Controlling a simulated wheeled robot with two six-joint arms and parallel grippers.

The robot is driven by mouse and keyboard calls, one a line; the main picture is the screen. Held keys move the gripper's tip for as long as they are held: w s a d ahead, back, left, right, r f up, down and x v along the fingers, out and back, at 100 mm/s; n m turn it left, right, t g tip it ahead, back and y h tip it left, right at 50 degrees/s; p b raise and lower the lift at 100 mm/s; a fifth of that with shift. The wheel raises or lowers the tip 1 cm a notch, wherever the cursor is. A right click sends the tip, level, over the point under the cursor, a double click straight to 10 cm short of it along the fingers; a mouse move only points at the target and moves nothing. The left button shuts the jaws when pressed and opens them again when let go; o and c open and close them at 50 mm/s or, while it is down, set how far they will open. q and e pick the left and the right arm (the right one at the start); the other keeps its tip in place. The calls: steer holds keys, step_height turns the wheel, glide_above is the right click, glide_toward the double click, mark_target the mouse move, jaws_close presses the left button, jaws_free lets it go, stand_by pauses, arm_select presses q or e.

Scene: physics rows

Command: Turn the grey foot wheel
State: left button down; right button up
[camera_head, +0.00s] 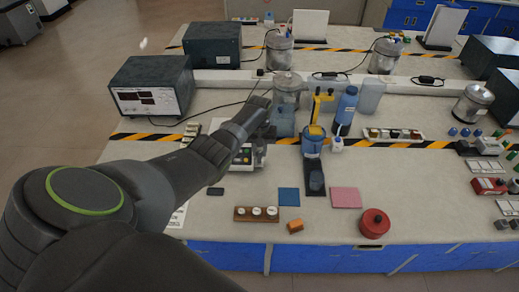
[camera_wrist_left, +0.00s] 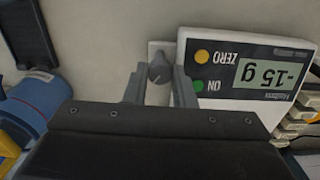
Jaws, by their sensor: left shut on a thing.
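The grey foot wheel (camera_wrist_left: 159,68) is a small dark grey knob with a pale mark, set on a white tab beside the white balance (camera_wrist_left: 250,75). My left gripper (camera_wrist_left: 159,76) has one finger on each side of the wheel and is shut on it. The balance display reads -15 g and appears upside down in the left wrist view, beside a yellow ZERO button and a green ON button. In the head view the balance (camera_head: 259,161) is partly behind my left arm, and the wheel is hidden. My right gripper is not in view.
A block with white knobs (camera_head: 256,214), a blue pad (camera_head: 289,197), a pink pad (camera_head: 345,197) and a red pot (camera_head: 374,223) lie toward the front edge.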

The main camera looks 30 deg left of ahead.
mark_target(260, 153)
arm_select(q)
steer(key=shift+m, duration=0.4)
steer(key=c, duration=1.2)
jaws_free()
steer(key=shift+r, duration=0.7)
step_height(260, 153, up, 16)
steer(key=b, duration=0.1)
